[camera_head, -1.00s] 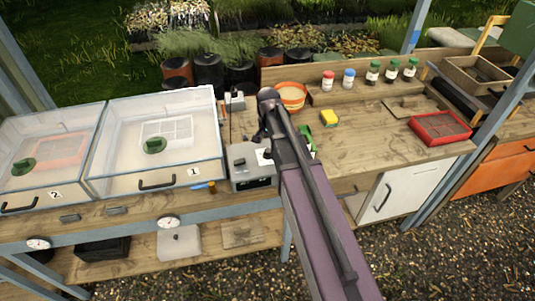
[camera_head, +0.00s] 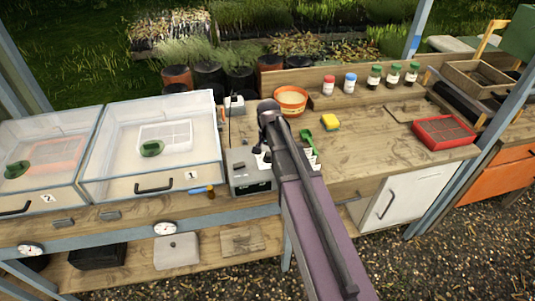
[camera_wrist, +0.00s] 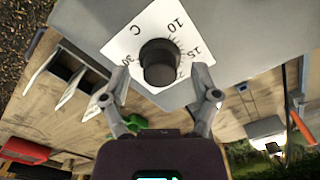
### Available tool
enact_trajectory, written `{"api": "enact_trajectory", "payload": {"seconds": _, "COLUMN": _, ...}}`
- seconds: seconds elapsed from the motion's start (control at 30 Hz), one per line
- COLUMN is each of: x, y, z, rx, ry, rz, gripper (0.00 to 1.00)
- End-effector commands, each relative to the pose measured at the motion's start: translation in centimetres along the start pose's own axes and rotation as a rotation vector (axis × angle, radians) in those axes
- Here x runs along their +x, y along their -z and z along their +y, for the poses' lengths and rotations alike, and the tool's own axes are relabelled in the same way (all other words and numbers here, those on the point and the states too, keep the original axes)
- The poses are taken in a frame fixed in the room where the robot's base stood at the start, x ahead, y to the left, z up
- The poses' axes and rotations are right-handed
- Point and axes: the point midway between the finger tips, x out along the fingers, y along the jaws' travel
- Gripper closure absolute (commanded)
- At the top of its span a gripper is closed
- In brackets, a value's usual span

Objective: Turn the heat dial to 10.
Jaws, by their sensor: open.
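The heat dial (camera_wrist: 160,62) is a round black knob on a white scale plate (camera_wrist: 128,45) marked C, with 10, 15 and 30 readable in the wrist view. I cannot make out a pointer on it. The plate sits on a grey control box (camera_wrist: 225,30), which also shows in the head view (camera_head: 241,160) with a dark display on its front. My gripper (camera_wrist: 160,84) is open, with one fingertip on each side of the knob and apparently apart from it. In the head view my arm hides the dial and most of the gripper.
Two clear-lidded propagators, marked 2 (camera_head: 40,150) and 1 (camera_head: 115,125), stand left of the box. A blue-and-orange tool (camera_head: 200,190) lies in front.

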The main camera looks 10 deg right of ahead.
Motion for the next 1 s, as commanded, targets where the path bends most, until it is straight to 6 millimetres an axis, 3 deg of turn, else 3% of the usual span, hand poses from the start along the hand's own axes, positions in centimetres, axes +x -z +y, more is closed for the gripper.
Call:
{"api": "enact_trajectory", "payload": {"seconds": 0.03, "x": 0.0, "y": 0.0, "z": 0.01, "rx": 0.0, "ry": 0.0, "rz": 0.0, "gripper": 0.24}}
{"api": "enact_trajectory", "payload": {"seconds": 0.2, "x": 0.0, "y": 0.01, "z": 0.01, "rx": 0.0, "ry": 0.0, "rz": 0.0, "gripper": 0.75}}
{"api": "enact_trajectory", "payload": {"seconds": 0.3, "x": 0.0, "y": 0.01, "z": 0.02, "rx": 0.0, "ry": 0.0, "rz": 0.0, "gripper": 1.0}}
{"api": "enact_trajectory", "payload": {"seconds": 1.0, "x": 0.01, "y": 0.02, "z": -0.01, "rx": -0.011, "ry": 0.001, "rz": 0.0, "gripper": 1.0}}
